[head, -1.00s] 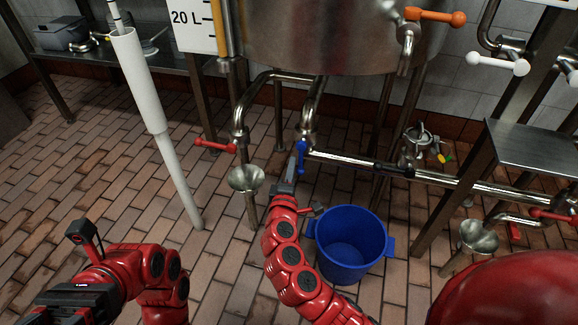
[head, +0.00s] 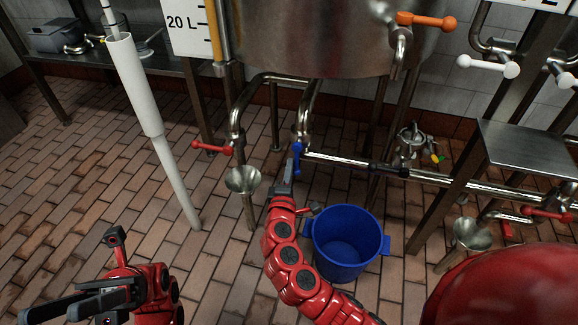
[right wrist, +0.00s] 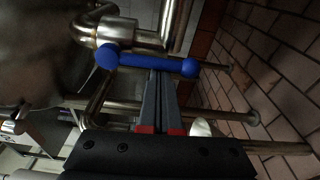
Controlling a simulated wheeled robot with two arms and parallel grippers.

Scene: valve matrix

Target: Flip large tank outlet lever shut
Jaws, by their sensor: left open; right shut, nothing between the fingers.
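In the right wrist view the blue lever (right wrist: 150,62) is a bar with round ends lying across the picture, just beyond the fingertips. My right gripper (head: 290,167) is shut and empty, right beside the lever; in the right wrist view its fingers (right wrist: 162,78) reach the bar's middle, but whether they touch it I cannot tell. My left gripper (head: 48,308) is open and empty at the lower left, away from the valves.
A red lever (head: 212,148) sits left of the blue one, above a steel funnel (head: 243,180). A blue bucket (head: 345,243) stands right of my right arm. An orange lever (head: 426,20) is higher on the tank's side. A white post (head: 150,120) rises at left.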

